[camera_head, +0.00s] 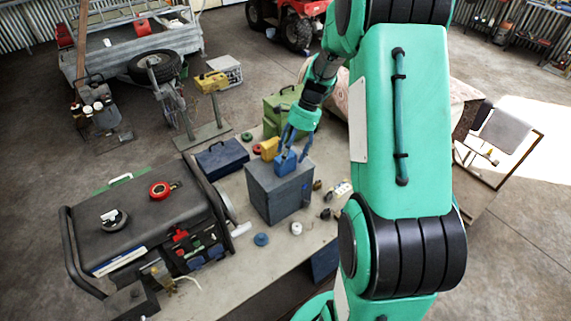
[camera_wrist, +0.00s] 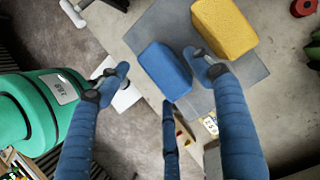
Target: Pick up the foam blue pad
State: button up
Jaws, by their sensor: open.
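The foam blue pad (camera_head: 286,163) is a small blue block with rounded edges on top of a grey-blue box (camera_head: 277,201). In the wrist view the pad (camera_wrist: 163,72) lies near the edge of the box top (camera_wrist: 178,20). My gripper (camera_head: 293,146) is just above the pad in the head view. In the wrist view my gripper (camera_wrist: 160,72) is open, with fingertips on either side of the pad and a third finger below it. I see no grip on the pad. Contact cannot be told.
A yellow block (camera_wrist: 224,27) sits beside the pad, close to the right finger; it also shows in the head view (camera_head: 269,148). A dark blue case (camera_head: 222,159), a generator (camera_head: 148,220), a green box (camera_head: 280,103) and small items crowd the table (camera_head: 245,275).

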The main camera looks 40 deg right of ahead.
aim_at(286, 164)
jog(key=shift+x, duration=1.25)
jog(key=shift+c, duration=0.5)
jog(key=c, duration=0.8)
